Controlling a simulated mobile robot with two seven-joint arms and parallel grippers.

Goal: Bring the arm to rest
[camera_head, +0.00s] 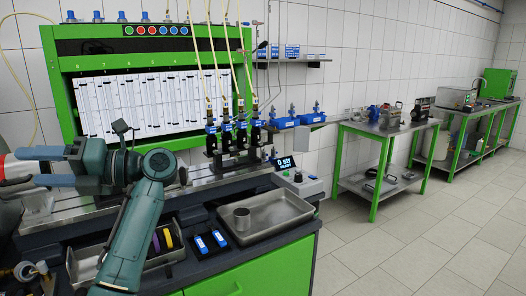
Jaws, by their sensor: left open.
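My left arm rises from the bottom left and bends at a joint in front of the bench. My left gripper (46,167) is at the left of the view, turned to the left. Its jaws are apart, and I see nothing held between them. It appears to be above the left part of the bench, clear of the bench top. A white and red rounded part (14,168) shows just beyond the fingertips; I cannot tell what it is. My right gripper is not in view.
The green test bench (48,75) stands behind the arm, with several black and blue injectors (241,134) on a rail. A side table (376,190) and open floor are at right.

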